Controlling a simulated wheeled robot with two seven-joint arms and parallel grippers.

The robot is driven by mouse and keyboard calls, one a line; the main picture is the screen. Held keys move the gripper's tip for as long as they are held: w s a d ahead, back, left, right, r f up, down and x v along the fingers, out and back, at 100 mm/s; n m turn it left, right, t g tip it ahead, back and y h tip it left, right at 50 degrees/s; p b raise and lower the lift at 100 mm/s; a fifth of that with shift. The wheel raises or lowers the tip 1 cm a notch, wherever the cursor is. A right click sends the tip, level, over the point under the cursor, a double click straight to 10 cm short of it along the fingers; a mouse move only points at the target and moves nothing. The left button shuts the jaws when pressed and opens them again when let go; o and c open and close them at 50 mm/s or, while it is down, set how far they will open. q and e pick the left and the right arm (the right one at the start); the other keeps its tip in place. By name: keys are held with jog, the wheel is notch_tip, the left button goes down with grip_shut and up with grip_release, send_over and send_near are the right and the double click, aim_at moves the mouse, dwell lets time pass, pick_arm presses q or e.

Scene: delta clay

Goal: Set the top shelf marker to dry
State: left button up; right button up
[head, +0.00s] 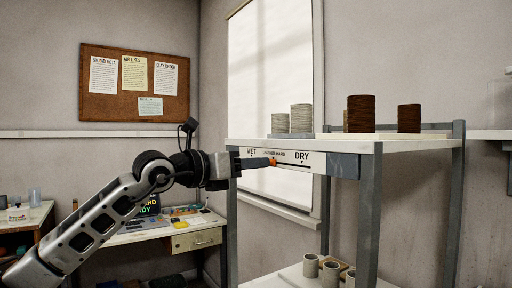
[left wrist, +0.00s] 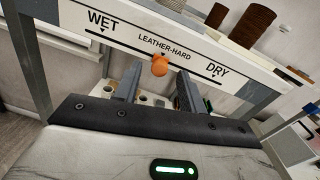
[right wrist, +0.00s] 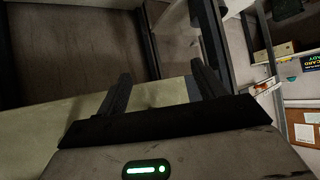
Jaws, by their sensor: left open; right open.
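The orange marker (head: 272,162) sits on the slot of the white label strip (head: 318,160) along the top shelf's front edge. The strip reads WET at left, LEATHER-HARD in the middle and DRY at right. In the left wrist view the marker (left wrist: 159,64) is under LEATHER-HARD, between WET and DRY. My left gripper (head: 268,162) points at the strip with its fingers by the marker. In the left wrist view its two fingers (left wrist: 155,82) are apart, one on each side below the marker, and hold nothing. My right gripper (right wrist: 163,88) is open and empty, away from the shelf front.
Grey cylinders (head: 301,118) and dark brown cylinders (head: 361,114) stand on the top shelf (head: 350,146). Several small cups (head: 311,266) stand on the lower shelf. A desk (head: 160,232) with a laptop is at left, below a corkboard (head: 134,82).

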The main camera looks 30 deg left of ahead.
pick_arm(q)
jog(key=shift+x, duration=0.95)
pick_arm(e)
jog(key=shift+d+r, duration=0.1)
jog(key=shift+r, duration=0.05)
pick_arm(q)
jog(key=shift+c, duration=0.3)
grip_shut()
jog(key=s+d, duration=0.1)
jog(key=d, duration=0.1)
jog(key=s+d+b, duration=0.1)
jog(key=d, duration=0.2)
jog(key=s+d+b, duration=0.1)
jog(key=d, duration=0.2)
jog(key=shift+s+d+f, duration=0.1)
jog(key=shift+s+d, duration=0.05)
jog(key=shift+s, duration=0.05)
jog(key=shift+s+d, duration=0.1)
jog(key=shift+d, duration=0.1)
pick_arm(e)
jog(key=shift+a+f, duration=0.25)
jog(key=shift+f, duration=0.1)
